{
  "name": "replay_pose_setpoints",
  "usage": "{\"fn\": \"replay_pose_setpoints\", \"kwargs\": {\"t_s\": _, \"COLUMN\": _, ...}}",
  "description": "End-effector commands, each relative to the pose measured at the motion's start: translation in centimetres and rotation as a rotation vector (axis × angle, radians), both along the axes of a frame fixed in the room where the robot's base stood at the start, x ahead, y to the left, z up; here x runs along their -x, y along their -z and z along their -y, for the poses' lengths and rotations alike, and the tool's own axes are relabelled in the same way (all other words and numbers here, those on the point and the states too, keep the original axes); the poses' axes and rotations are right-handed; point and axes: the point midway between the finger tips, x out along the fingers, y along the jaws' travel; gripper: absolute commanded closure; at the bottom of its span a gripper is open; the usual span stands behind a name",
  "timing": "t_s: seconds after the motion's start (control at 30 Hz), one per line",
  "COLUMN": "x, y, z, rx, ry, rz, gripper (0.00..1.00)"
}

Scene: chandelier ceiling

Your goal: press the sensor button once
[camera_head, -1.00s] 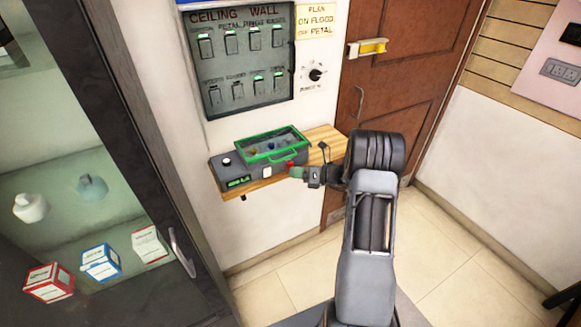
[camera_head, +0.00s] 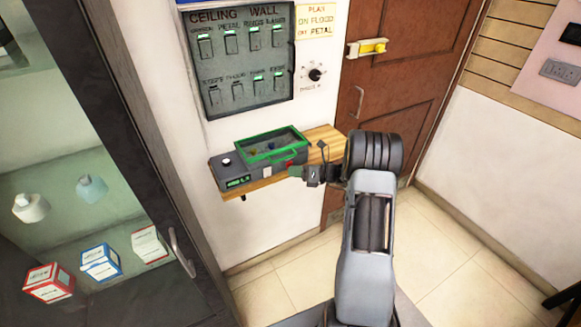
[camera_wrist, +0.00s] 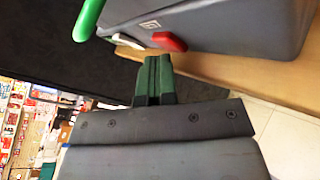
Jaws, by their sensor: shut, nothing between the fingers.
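A grey box (camera_head: 217,174) with a green-framed clear lid (camera_head: 262,158) sits on a wooden wall shelf. Its front has a red button (camera_head: 290,164), which also shows in the wrist view (camera_wrist: 168,41). I cannot tell whether this is the sensor button. A white piece (camera_wrist: 127,41) lies left of the red button in the wrist view. My gripper (camera_head: 295,171) is shut and empty, with its green fingertips (camera_wrist: 157,60) close to the red button. I cannot tell whether they touch it. Small objects show dimly under the lid.
The wooden shelf (camera_head: 322,140) has some bare surface right of the box. A green handle (camera_wrist: 88,20) juts out near the fingers in the wrist view. A switch panel (camera_head: 240,60) hangs above. A brown door (camera_head: 410,80) stands right and a glass cabinet (camera_head: 135,140) left.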

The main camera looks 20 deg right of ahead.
Motion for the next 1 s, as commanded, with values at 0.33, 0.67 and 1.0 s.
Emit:
{"fn": "replay_pose_setpoints", "kwargs": {"t_s": 0.33, "x": 1.4, "y": -0.1, "z": 0.2, "rx": -0.001, "ry": 0.0, "rz": -0.001, "gripper": 1.0}}
{"fn": "replay_pose_setpoints", "kwargs": {"t_s": 0.67, "x": 1.8, "y": 0.0, "z": 0.2, "rx": 0.0, "ry": 0.0, "rz": 0.0, "gripper": 1.0}}
{"fn": "replay_pose_setpoints", "kwargs": {"t_s": 1.0, "x": 3.7, "y": -0.2, "z": 0.5, "rx": 0.0, "ry": 0.002, "rz": -0.002, "gripper": 1.0}}
